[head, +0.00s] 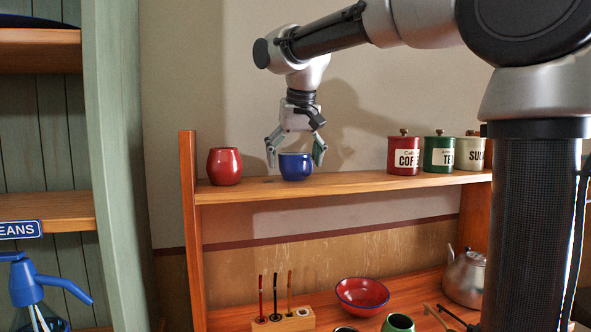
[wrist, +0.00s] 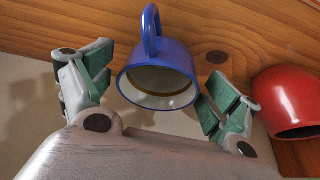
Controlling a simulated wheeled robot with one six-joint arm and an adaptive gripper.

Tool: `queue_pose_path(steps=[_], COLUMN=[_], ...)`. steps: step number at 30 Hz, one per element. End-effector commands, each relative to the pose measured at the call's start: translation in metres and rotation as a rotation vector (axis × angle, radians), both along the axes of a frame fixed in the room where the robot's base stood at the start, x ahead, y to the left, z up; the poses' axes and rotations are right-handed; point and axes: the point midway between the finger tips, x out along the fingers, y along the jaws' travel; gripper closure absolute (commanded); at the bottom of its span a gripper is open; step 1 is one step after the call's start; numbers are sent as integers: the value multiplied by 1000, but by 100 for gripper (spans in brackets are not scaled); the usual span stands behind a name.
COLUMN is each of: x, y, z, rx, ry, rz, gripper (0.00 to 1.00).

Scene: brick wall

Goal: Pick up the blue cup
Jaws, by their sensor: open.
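The blue cup (head: 296,167) stands on the upper wooden shelf, to the right of a red cup (head: 224,166). My gripper (head: 296,158) is above it, with its open fingers on either side of the cup. In the wrist view the blue cup (wrist: 158,75) shows its pale inside and its handle, and lies between the green-padded fingertips of my gripper (wrist: 165,95). Gaps show between the cup and both fingers; I see no contact. The red cup (wrist: 292,100) is beside the right finger in the wrist view.
The upper shelf (head: 345,182) also holds a red coffee canister (head: 404,168), a green tea canister (head: 438,163) and a sugar canister further right. Free shelf lies between the blue cup and the canisters. Below are a red bowl (head: 362,294) and a kettle (head: 465,278).

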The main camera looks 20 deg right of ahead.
Motion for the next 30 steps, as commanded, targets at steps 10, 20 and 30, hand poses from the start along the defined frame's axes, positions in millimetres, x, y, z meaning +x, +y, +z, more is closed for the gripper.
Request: queue_pose_path(steps=[10, 20, 30], x=[0, 0, 1], y=[0, 0, 0], z=[0, 1, 48], rx=[0, 0, 2], ry=[0, -1, -4], rz=[0, 0, 1], gripper=[54, 62, 62])
